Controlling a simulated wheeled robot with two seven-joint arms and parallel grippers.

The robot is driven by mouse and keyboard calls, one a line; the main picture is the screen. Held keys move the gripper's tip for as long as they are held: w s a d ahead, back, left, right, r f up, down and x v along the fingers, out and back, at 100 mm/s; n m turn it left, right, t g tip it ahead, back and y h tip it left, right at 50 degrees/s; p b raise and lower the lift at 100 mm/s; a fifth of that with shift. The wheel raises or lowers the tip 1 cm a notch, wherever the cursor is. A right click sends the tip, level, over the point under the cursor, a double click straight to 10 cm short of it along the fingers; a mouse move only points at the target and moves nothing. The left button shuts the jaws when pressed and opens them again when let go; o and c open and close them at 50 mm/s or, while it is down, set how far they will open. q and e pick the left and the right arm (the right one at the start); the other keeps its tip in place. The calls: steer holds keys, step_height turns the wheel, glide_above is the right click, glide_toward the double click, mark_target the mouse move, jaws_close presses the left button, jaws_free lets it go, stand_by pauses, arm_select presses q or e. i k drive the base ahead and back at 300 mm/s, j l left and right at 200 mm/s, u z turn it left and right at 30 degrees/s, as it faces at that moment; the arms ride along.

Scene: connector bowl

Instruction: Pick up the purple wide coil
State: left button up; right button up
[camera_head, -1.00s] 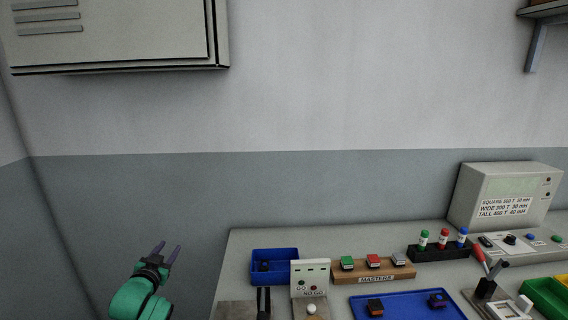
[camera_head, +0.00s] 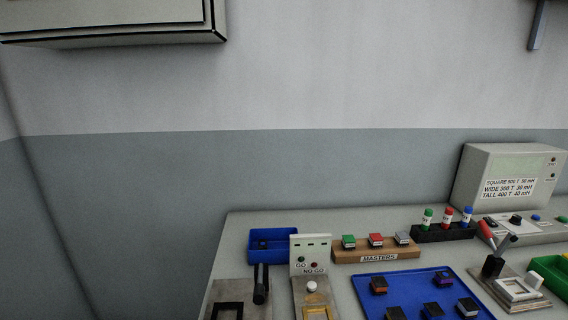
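Several small dark coils lie on the blue tray (camera_head: 363,274) at the lower right of the head view. One coil with an orange-brown part (camera_head: 379,285) is at the tray's back left. A blue-to-purple coil (camera_head: 443,280) is at its back right. More coils lie nearer the front, among them a dark blue one (camera_head: 433,310) and one with a grey top (camera_head: 468,308). I cannot tell for certain which is the purple wide coil. Neither of my grippers is in view.
A MASTERS block (camera_head: 376,254), a GO/NO GO gauge (camera_head: 310,254) and a blue bin (camera_head: 272,240) stand behind the tray. A black-handled fixture (camera_head: 231,295) is at left, a red-handled press (camera_head: 494,266) and green bin (camera_head: 552,272) at right. A grey meter (camera_head: 508,180) stands back right.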

mark_target(444, 278)
steer(key=l+z, duration=0.1)
steer(key=l, duration=0.65)
steer(key=i+l+z, duration=0.15)
steer(key=l, duration=0.55)
steer(key=l+z, duration=0.1)
steer(key=l, duration=0.65)
steer(key=i, duration=0.05)
